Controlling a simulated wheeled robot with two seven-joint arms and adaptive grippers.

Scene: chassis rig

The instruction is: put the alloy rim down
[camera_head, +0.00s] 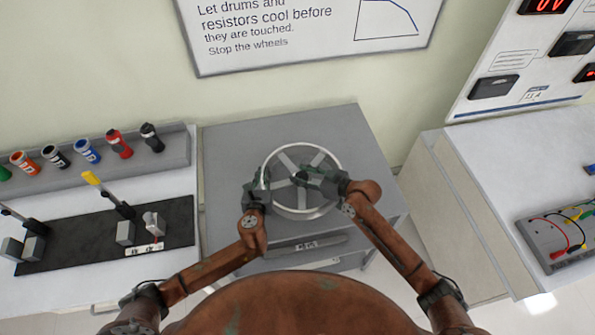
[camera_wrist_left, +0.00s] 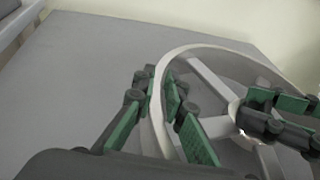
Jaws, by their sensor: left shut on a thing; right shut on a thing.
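The alloy rim (camera_head: 301,212) is a silver ring with several spokes, seen over the grey cabinet top in the head view. In the left wrist view its edge (camera_wrist_left: 157,95) passes between the green-padded fingers of my left gripper (camera_wrist_left: 160,110). In the head view my left gripper (camera_head: 260,183) is shut on the rim's left side. My right gripper (camera_head: 312,178) reaches over the rim's right side and is shut on it near the hub and spokes. Whether the rim's underside touches the cabinet top is hidden.
The grey cabinet top (camera_head: 235,150) is bare around the rim. On the left, a bench holds a rack of coloured cylinders (camera_head: 90,150) and a black mat (camera_head: 170,225) with lever switches. On the right, a white bench (camera_head: 510,160) carries a grey box with cables (camera_head: 565,235).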

